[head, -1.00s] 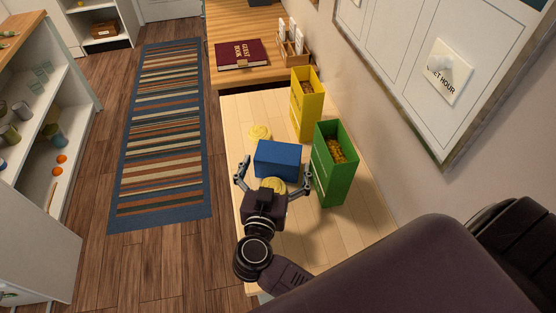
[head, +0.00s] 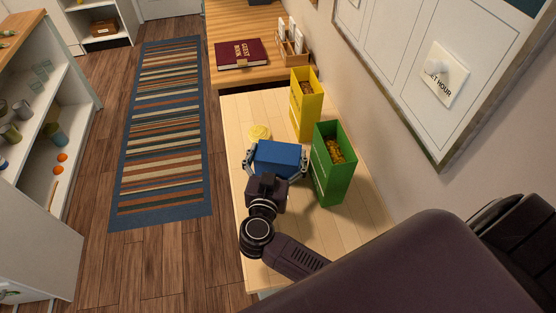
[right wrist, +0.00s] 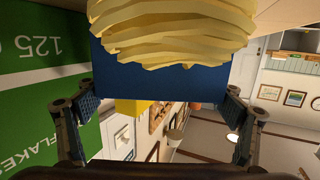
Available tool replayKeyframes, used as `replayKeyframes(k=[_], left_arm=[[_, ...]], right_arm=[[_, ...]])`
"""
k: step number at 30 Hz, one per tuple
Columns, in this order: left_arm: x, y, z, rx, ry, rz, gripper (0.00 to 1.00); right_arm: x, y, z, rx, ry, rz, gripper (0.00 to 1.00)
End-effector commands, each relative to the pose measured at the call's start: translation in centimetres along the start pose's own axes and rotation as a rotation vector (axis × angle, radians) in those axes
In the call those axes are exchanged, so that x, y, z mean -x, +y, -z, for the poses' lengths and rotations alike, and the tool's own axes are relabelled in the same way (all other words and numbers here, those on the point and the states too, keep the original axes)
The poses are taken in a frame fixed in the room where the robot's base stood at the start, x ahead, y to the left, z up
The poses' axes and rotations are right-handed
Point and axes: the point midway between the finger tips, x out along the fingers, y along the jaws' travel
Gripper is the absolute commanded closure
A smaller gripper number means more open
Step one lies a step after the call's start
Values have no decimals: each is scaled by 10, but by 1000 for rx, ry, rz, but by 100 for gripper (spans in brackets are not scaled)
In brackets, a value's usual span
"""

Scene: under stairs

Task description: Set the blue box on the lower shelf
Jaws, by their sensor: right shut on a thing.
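The blue box (head: 279,158) is on the light wood counter (head: 250,115), left of the green box. My right gripper (head: 277,163) has a finger against each side of it and is shut on it. I cannot tell whether the box is lifted. My left gripper is not in view.
A green box (head: 328,175) stands close to the right finger, with a yellow box (head: 305,110) behind it. A guest book (head: 241,54) lies further back. A striped rug (head: 160,130) covers the floor between counter and shelves.

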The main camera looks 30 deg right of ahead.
Motion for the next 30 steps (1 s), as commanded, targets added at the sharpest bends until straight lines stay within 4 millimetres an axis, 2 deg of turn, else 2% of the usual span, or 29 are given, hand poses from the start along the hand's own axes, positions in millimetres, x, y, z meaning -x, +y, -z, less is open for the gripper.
replayKeyframes(k=[3,10,14,20,30], left_arm=[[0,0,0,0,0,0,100],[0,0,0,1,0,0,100],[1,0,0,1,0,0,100],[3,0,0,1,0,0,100],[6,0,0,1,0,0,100]], right_arm=[[0,0,1,-1,1,0,52],[0,0,3,-2,1,-1,52],[2,0,13,-4,2,-1,52],[7,-1,47,-8,3,0,52],[19,-1,132,-9,4,0,52]])
